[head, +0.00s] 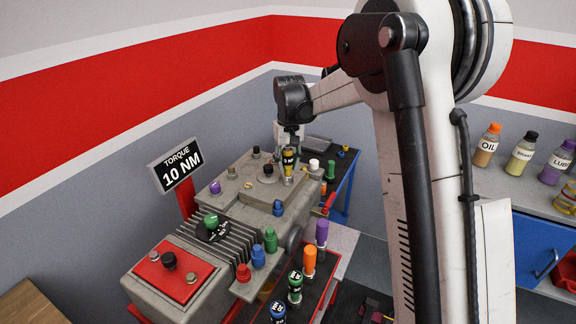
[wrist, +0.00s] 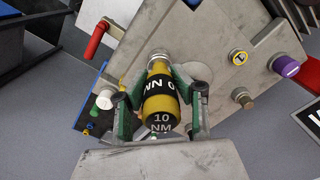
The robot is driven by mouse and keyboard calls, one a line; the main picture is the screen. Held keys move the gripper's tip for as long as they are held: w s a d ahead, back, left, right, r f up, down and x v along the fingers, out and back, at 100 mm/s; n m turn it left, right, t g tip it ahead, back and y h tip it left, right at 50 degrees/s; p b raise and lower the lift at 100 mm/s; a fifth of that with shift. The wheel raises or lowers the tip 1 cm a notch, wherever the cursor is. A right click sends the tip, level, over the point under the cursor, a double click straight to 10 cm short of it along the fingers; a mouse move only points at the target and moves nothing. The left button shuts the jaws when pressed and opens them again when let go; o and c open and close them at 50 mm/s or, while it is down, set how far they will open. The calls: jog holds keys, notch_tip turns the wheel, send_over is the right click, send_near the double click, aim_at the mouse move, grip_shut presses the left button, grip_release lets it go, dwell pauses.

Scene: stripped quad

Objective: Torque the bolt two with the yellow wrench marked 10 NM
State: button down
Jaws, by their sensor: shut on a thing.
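My gripper (head: 289,148) is shut on the yellow wrench (head: 288,158), which is upright above the far right part of the grey machine block (head: 237,192). In the wrist view, my gripper's green fingers (wrist: 160,98) clasp both sides of the yellow wrench (wrist: 161,82). Its black band and end cap read 10 NM. The wrench's metal socket end is at the block's surface; I cannot tell whether it sits on a bolt. I cannot make out which bolt is two.
A sign (head: 177,167) reads TORQUE 10 NM. Green, orange, blue and purple tools (head: 309,262) stand at the block's near right side. A red handle (wrist: 97,38) sticks out at the block's edge. Bottles (head: 487,145) stand on a bench at right.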

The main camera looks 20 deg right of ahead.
dwell(0.3)
jog(key=shift+m, duration=1.2)
jog(key=shift+b, duration=0.3)
jog(key=shift+m, duration=1.2)
jog(key=shift+m+b, duration=0.5)
jog(key=shift+m, duration=0.6)
